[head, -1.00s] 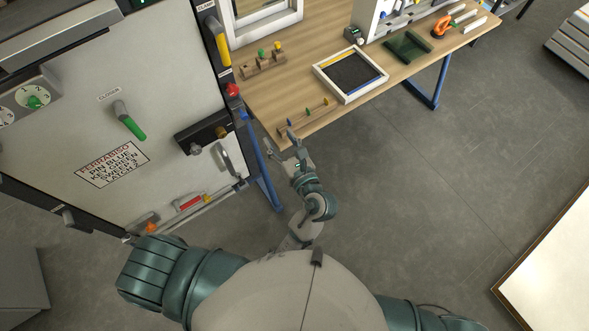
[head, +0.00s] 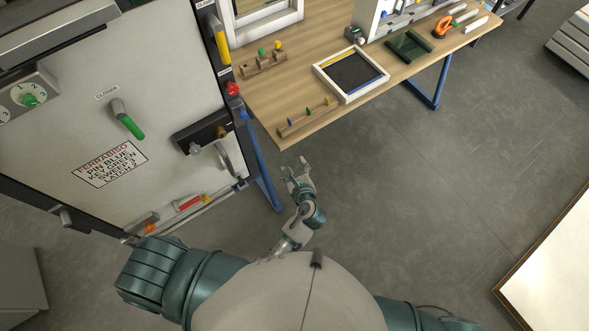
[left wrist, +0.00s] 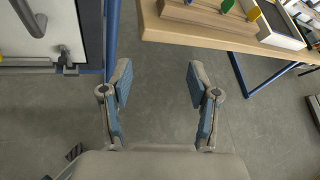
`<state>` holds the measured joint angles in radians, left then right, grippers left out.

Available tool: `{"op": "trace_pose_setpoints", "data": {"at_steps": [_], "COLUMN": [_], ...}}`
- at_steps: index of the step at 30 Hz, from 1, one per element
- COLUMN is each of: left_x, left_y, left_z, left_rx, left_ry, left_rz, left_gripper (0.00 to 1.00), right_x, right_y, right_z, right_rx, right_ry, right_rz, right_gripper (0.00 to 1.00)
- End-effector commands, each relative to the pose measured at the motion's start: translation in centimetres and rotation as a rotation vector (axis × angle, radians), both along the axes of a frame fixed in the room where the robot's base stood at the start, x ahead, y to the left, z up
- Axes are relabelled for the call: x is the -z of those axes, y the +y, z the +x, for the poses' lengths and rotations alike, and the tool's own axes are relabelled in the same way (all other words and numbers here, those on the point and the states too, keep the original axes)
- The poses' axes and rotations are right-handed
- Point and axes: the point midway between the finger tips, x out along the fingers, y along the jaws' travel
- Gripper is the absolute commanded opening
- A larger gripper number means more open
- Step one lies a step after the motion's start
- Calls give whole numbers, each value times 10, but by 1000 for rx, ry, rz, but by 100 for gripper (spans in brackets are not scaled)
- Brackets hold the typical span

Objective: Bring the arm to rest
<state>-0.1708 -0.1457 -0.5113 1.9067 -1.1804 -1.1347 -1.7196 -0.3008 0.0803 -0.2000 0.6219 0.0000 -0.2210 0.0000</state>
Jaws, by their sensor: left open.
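My left gripper (head: 297,170) is open and empty, over the grey floor just in front of the near corner of the wooden table (head: 262,106). In the left wrist view its two fingers (left wrist: 160,85) stand wide apart with only floor between them. The arm is bent close to my body. The table edge (left wrist: 200,38) lies beyond the fingertips, and the gripper appears clear of it. My right gripper is not in view.
A container panel (head: 70,120) with a green-tipped lever (head: 128,120) and a printed sign (head: 110,164) stands at the left. The table holds a peg rail (head: 308,118), a framed dark tray (head: 350,75) and a green tray (head: 408,46).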

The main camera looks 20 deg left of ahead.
Motion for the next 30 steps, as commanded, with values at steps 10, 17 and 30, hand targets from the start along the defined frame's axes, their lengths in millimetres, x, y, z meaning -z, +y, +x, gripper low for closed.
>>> {"op": "trace_pose_setpoints", "data": {"at_steps": [10,17,30], "left_x": [15,15,89], "left_y": [-1,-1,-6], "left_z": [-2,-2,-13], "left_rx": [-4,-4,-21], "left_ry": [8,8,68], "left_rz": [-47,-45,-223], "left_gripper": [61,61,61], "right_x": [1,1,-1], "right_y": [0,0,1], "right_z": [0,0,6], "right_rx": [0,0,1], "right_ry": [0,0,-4], "right_rz": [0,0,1], "right_gripper": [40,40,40]}}
